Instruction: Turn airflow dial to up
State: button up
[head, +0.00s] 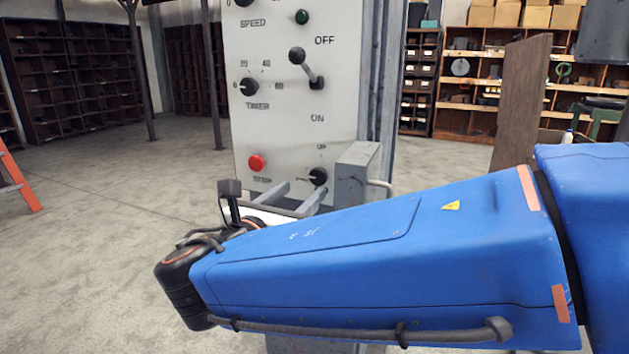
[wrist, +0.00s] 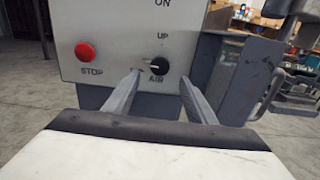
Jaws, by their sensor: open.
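The airflow dial (head: 318,177) is a small black knob low on the light grey control panel (head: 290,130), with "UP" printed above it. It also shows in the wrist view (wrist: 157,68), above the word "AIR". Its pale pointer points to the left, not at "UP". My gripper (head: 300,192) is in front of the panel's lower part, its two grey fingers apart. In the wrist view my gripper (wrist: 160,78) has its fingers on either side of the dial in the picture, with nothing between them. I cannot tell how far the tips are from the dial.
A red stop button (head: 257,163) is left of the dial. A timer knob (head: 249,87) and an on/off lever (head: 306,68) sit higher on the panel. A grey box (head: 356,175) juts out just right of the dial.

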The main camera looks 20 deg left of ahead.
aim_at(317, 178)
jog(key=w, duration=0.8)
jog(key=shift+d, duration=0.3)
jog(key=c, duration=1)
